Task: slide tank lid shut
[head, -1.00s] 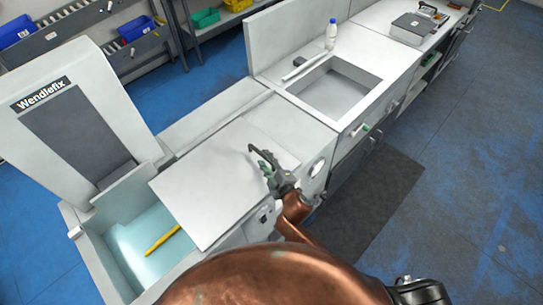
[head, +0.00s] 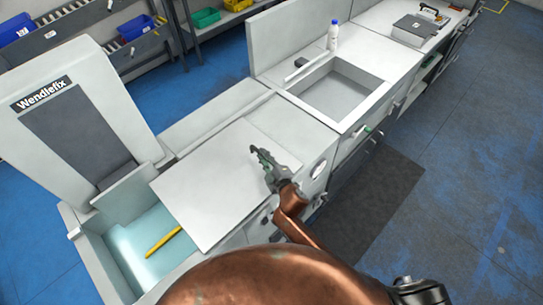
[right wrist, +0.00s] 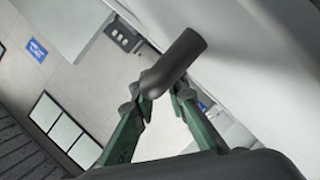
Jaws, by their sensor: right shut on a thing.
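The white tank lid (head: 215,185) is a flat panel lying over part of the tank (head: 90,262). The tank's left end is open and shows pale blue-green liquid and a yellow rod (head: 163,241). My right gripper (head: 262,160) is at the lid's dark handle near its right side. In the right wrist view its green fingers (right wrist: 160,98) are shut on the dark handle bar (right wrist: 180,60). In the head view the gripper hides most of the handle. My left gripper is not in view.
A tall hood labelled Wendlefix (head: 85,115) stands behind the tank. To the right is a counter with a sink (head: 338,88) and a white bottle (head: 333,36). A dark mat (head: 370,200) lies on the floor in front.

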